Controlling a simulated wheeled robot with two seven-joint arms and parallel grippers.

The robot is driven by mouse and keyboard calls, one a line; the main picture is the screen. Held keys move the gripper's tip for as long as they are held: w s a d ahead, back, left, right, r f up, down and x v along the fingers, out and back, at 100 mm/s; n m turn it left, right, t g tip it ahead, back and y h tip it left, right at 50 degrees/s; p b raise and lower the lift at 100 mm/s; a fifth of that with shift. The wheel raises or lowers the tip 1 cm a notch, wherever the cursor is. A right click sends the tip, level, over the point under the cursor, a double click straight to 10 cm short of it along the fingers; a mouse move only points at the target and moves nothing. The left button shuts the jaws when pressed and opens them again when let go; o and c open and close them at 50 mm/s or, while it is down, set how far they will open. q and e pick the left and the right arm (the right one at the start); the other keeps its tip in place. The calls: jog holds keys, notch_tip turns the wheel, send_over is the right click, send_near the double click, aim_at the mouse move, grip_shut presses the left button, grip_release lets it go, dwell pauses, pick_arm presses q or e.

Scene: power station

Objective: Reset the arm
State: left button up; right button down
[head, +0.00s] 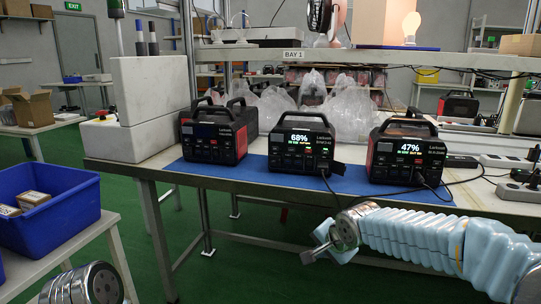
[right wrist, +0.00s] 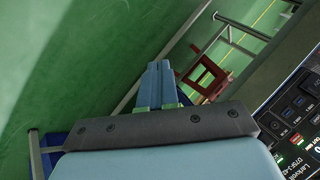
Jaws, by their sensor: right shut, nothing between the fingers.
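My right arm comes in from the right in the head view, in a pale blue ribbed sleeve. Its gripper (head: 312,252) is in front of and below the table's front edge, apart from the table. In the right wrist view the two fingers (right wrist: 160,82) are together, with nothing between them. Of my left arm only a round metal joint shows at the bottom left of the head view; its gripper is out of frame.
Three power stations, the left (head: 214,133), middle (head: 302,147) and right (head: 405,152), stand on a blue mat (head: 256,176) on the workbench (head: 125,163). Cables run at the right. A blue bin (head: 50,222) sits on a side table at left. Green floor is free below.

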jog(key=s+f+n+g+y, duration=0.15)
jog(key=s+f, duration=0.35)
jog(key=f, duration=0.8)
jog(key=s+f+n+g+h, duration=0.1)
jog(key=s+f+n+g, duration=0.2)
jog(key=f, duration=1)
jog(key=s+f+n+g, duration=0.1)
jog(key=s+f, duration=0.5)
jog(key=s, duration=0.3)
jog(key=s+f+n+g+y, duration=0.1)
jog(key=s+f, duration=0.6)
jog(key=s, duration=0.3)
jog(key=shift+s+a+n, duration=0.2)
jog(key=shift+a+n, duration=0.15)
jog(key=shift+a, duration=0.05)
